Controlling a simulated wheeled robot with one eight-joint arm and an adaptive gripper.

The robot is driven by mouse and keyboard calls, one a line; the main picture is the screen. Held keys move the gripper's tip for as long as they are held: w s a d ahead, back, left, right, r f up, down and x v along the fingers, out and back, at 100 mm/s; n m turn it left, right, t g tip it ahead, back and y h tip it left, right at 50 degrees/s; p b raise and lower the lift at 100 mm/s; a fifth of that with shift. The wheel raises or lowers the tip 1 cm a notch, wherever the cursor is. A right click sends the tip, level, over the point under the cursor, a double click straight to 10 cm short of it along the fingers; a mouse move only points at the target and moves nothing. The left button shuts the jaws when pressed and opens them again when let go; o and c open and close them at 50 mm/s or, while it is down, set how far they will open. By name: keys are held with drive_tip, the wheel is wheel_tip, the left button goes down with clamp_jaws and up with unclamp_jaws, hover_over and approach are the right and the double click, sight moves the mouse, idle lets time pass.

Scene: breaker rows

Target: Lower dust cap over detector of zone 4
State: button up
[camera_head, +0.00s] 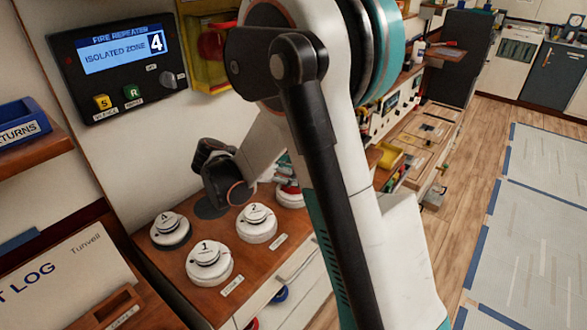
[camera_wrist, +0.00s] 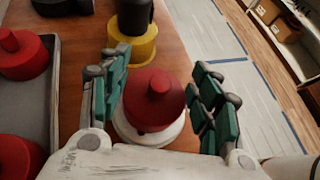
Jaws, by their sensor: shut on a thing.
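My gripper (camera_wrist: 160,78) has its teal finger pads on either side of a red dust cap (camera_wrist: 152,98) and is shut on it. The cap is over a white round detector (camera_wrist: 150,137), whose white rim shows below it; I cannot tell whether the cap is fully seated. In the head view this detector (camera_head: 290,199) stands at the right of the group, partly hidden by my arm, and its number is not visible. Bare white detectors marked 1 (camera_head: 208,262) and 2 (camera_head: 257,223) stand nearer, and one that seems marked 4 (camera_head: 169,231) is at left.
A wall panel (camera_head: 120,62) reads ISOLATED ZONE 4. A grey tray (camera_wrist: 52,108) with red caps (camera_wrist: 22,55) lies left in the wrist view. A yellow-based object with a black top (camera_wrist: 135,42) stands just beyond the held cap. Open floor (camera_head: 490,150) lies to the right.

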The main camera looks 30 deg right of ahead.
drive_tip(key=o, duration=0.9)
drive_tip(key=shift+o, duration=0.2)
drive_tip(key=v, duration=1.2)
drive_tip(key=s+a+m+t+y, duration=0.3)
drive_tip(key=s+m+y, duration=0.3)
drive_tip(key=s+m, duration=0.2)
drive_tip(key=s+a+m+t+y, duration=0.3)
drive_tip(key=s+m+y, duration=0.3)
drive_tip(key=s+m, duration=0.3)
drive_tip(key=s+t, duration=0.1)
drive_tip(key=s, duration=0.3)
drive_tip(key=shift+r+m, duration=0.3)
drive_tip(key=shift+r, duration=0.05)
